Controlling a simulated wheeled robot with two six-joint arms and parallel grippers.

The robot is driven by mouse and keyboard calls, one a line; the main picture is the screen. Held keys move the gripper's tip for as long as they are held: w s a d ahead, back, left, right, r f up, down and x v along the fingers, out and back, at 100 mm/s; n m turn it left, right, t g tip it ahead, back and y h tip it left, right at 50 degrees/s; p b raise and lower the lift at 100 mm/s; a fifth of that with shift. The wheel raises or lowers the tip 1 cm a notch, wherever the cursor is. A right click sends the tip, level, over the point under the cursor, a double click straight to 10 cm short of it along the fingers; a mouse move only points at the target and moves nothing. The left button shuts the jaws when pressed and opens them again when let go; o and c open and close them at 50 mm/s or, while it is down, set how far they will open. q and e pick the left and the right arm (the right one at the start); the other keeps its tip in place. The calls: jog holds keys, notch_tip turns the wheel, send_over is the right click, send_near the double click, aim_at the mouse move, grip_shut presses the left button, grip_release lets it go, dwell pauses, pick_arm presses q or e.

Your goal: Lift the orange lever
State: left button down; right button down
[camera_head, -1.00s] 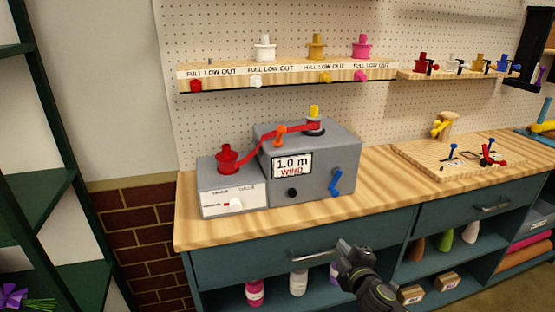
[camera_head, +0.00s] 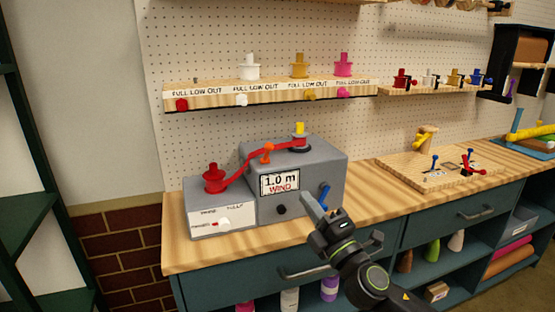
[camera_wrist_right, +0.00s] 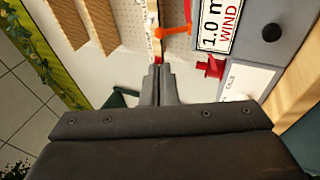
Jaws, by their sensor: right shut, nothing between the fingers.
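The orange lever (camera_head: 267,152) is on top of the grey winding machine (camera_head: 326,165), beside the red ribbon (camera_head: 240,172) that runs from the red spool (camera_head: 213,178) to the spool with the yellow top (camera_head: 299,134). The orange lever also shows in the right wrist view (camera_wrist_right: 176,31), above and right of the fingertips. My right gripper (camera_head: 312,208) is shut and empty, in front of the machine's right part, below the blue crank (camera_head: 324,196). In the right wrist view its fingers (camera_wrist_right: 158,72) are together. My left gripper is not in view.
The machine's screen (camera_head: 280,181) reads 1.0 m WIND, with a black knob (camera_head: 282,210) below. A shelf (camera_head: 270,93) with spools hangs on the pegboard behind. A wooden board (camera_head: 437,171) with small levers lies to the right. Bare bench top (camera_head: 375,190) lies between.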

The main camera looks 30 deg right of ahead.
aim_at(271, 150)
jog(key=p+x, duration=0.5)
jog(key=x, duration=0.7)
jog(key=shift+w+r+p, duration=0.2)
jog(key=shift+w+p, duration=0.1)
jog(key=shift+p, duration=0.05)
jog(key=shift+w+d+r, duration=0.1)
jog(key=shift+w+r, duration=0.05)
jog(key=shift+w, duration=0.4)
